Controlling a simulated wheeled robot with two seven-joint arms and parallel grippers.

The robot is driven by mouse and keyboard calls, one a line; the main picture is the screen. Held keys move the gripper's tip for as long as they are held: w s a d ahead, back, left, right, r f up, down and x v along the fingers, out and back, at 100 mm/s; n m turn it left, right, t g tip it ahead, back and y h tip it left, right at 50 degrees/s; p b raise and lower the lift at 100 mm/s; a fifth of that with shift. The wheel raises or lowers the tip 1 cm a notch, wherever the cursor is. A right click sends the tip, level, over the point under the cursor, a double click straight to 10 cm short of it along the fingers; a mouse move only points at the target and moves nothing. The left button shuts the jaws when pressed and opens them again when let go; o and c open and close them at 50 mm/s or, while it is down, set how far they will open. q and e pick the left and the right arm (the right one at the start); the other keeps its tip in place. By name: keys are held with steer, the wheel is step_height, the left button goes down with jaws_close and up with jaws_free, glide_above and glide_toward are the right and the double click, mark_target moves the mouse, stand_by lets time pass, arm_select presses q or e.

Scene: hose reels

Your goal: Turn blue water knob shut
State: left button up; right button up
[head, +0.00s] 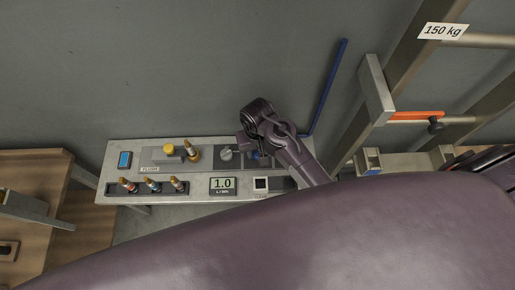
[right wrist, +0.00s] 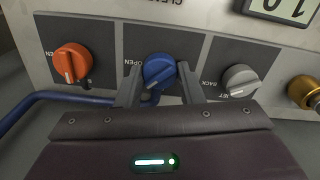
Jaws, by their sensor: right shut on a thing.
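The blue water knob (right wrist: 158,70) sits on a dark plate on the panel, with the word OPEN at its left. In the right wrist view my right gripper (right wrist: 160,88) has one finger on each side of the knob and is shut on it. In the head view my right gripper (head: 258,150) reaches down to the panel (head: 210,148) and hides most of the knob. The flow display (head: 223,185) reads 1.0 L/min. My left gripper is not in view.
An orange knob (right wrist: 72,63) and a grey knob (right wrist: 239,81) flank the blue one closely. A blue hose (right wrist: 40,100) runs beside the orange knob. Several small brass-coloured fittings stand on the panel, with a yellow knob (head: 168,149). A rack with an orange bar (head: 415,116) stands at right.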

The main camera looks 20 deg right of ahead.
steer(key=n, duration=0.4)
steer(key=shift+n, duration=2.2)
steer(key=shift+w+r, duration=0.1)
steer(key=o, duration=1)
